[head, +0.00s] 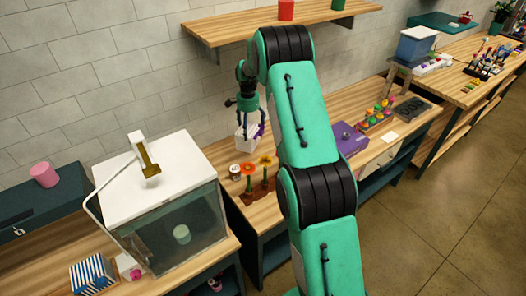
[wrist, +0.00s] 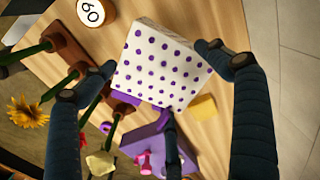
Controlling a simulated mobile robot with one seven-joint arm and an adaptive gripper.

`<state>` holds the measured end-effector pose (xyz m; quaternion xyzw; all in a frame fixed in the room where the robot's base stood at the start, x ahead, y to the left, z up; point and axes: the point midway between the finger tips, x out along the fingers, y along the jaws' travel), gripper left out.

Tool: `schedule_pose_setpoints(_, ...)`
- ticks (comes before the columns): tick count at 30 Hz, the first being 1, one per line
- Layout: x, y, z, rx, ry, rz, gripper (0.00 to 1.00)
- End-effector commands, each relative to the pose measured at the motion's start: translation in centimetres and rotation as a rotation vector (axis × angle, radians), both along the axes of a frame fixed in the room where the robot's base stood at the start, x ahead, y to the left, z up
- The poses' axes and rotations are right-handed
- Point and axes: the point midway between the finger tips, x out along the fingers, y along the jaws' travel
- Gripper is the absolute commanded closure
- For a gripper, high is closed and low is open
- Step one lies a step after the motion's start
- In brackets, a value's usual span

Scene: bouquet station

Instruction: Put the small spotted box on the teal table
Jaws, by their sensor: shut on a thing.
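The small spotted box (wrist: 165,65) is white with purple dots and sits between my fingers in the wrist view. My gripper (head: 249,120) is shut on it and holds it tilted. In the head view the box (head: 244,139) shows below my fingers, near the wall and above the middle wooden bench. A teal tabletop (head: 446,21) stands at the far back right, well away from my gripper, with a small red item on it. Its legs are not clear to see.
Orange and yellow flowers (head: 257,168) and a round white clock-like item (head: 235,171) stand close to the box. A purple box (head: 350,138) lies right of my arm. A wooden wall shelf (head: 300,27) hangs above. A white-topped glass case (head: 160,190) stands left. Floor (head: 460,210) at right is clear.

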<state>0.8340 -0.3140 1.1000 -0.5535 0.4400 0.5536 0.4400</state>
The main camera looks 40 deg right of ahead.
Motion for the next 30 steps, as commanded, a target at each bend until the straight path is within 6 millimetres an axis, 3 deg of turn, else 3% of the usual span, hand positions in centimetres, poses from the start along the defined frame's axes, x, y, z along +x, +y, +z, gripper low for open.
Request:
schedule_pose_setpoints(6, -1.8, -4.0, 0.9, 0.0, 0.0, -0.267, 0.69)
schedule_pose_setpoints(12, -2.8, -6.0, 0.8, -0.001, -0.001, -0.414, 0.69)
schedule_pose_setpoints(30, -3.1, -6.5, 0.3, 0.0, 0.0, -0.462, 0.69)
